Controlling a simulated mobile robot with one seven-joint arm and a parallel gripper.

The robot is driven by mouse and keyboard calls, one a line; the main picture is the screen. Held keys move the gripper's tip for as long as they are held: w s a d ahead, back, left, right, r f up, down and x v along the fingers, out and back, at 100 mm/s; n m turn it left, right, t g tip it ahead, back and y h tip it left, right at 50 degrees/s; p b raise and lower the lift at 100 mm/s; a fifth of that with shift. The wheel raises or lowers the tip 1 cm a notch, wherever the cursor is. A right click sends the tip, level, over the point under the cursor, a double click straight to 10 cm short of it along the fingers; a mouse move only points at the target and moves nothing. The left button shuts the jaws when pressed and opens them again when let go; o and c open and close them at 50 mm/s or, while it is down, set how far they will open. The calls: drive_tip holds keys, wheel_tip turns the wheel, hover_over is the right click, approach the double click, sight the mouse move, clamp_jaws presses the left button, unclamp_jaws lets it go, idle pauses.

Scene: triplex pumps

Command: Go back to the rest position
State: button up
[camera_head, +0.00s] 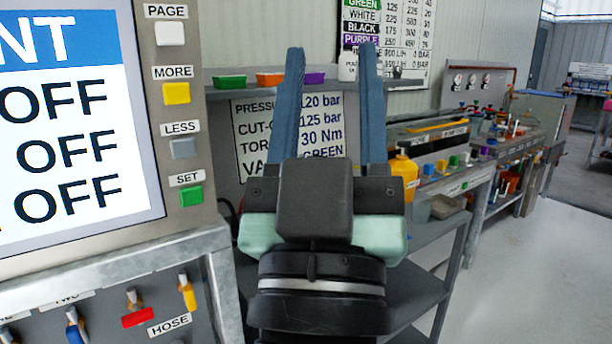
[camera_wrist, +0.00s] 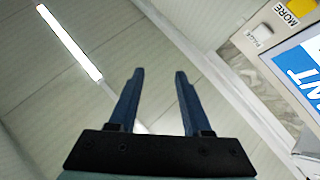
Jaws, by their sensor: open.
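My gripper (camera_head: 331,58) is raised in the middle of the head view, its two blue fingers pointing up and set well apart. Nothing is between the fingers. In the wrist view my gripper (camera_wrist: 160,76) is also open and empty, with the ceiling and wall panels behind it. The gripper stands to the right of the control panel (camera_head: 190,100) and touches nothing that I can see. It hides part of the sign (camera_head: 250,125) and shelf behind it.
The panel has a screen (camera_head: 75,130) and PAGE, MORE, LESS and SET buttons. Coloured levers (camera_head: 137,318) sit below it. Green (camera_head: 229,82) and orange (camera_head: 270,79) trays rest on the back shelf. A workbench with a yellow bottle (camera_head: 404,172) runs right; open floor (camera_head: 540,260) lies at lower right.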

drive_tip(key=s+a+r+y+p, duration=0.1)
drive_tip(key=r+p, duration=0.9)
drive_tip(key=r, duration=0.2)
drive_tip(key=s+r+y+p, duration=0.1)
drive_tip(key=s+r+p, duration=0.1)
drive_tip(key=r+p, duration=0.8)
wheel_tip(320, 180, up, 3)
drive_tip(key=shift+s+a+r+t+p, duration=0.15)
drive_tip(key=shift+s+a+t+p, duration=0.15)
drive_tip(key=shift+a+t+p, duration=0.1)
drive_tip(key=shift+d, duration=0.1)
